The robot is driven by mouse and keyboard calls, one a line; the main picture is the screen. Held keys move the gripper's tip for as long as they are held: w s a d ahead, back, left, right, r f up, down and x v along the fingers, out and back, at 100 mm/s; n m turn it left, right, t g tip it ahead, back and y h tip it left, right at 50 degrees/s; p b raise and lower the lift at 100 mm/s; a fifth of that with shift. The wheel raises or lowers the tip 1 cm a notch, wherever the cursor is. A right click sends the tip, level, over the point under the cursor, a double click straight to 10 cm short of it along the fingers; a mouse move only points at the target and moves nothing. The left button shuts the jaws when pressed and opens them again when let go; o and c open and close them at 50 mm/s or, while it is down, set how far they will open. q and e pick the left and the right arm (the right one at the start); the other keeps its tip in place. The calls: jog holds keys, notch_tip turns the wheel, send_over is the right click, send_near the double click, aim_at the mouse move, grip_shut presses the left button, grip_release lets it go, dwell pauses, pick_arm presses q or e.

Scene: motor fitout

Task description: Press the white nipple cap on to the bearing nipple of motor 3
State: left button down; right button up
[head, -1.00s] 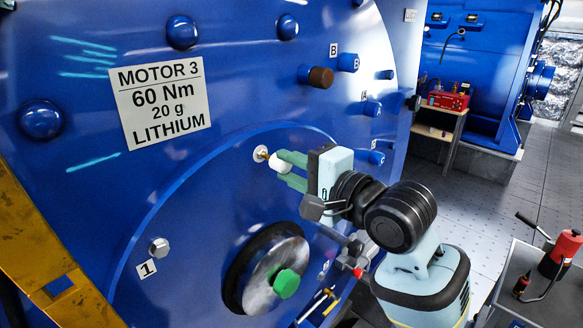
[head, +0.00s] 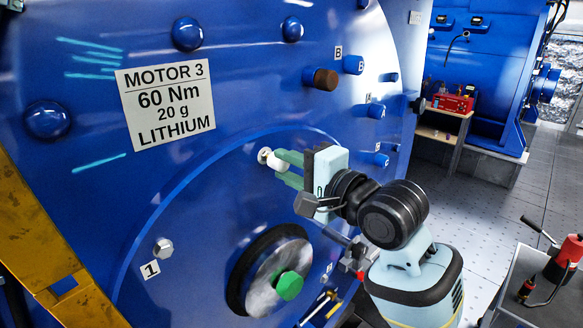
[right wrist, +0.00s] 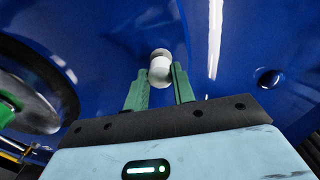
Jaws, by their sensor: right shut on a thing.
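The white nipple cap (head: 275,164) is held between the green fingertips of my right gripper (head: 282,166). The bearing nipple (head: 264,155) stands out from the blue face of motor 3, below the label plate (head: 166,103). The cap is right at the nipple, slightly to its lower right; whether it is touching or seated is too small to tell. My left gripper is out of view.
A shaft end with a green centre (head: 288,285) lies below the nipple, and a bolt head (head: 163,248) to its lower left. A brown-ended fitting (head: 325,79) projects above right. A grey cart (head: 530,290) with a red tool stands at the lower right.

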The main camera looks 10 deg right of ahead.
jog(key=shift+x, duration=0.8)
jog(key=o, duration=1)
jog(key=shift+o, duration=0.2)
jog(key=v, duration=0.8)
jog(key=shift+w+a, duration=0.1)
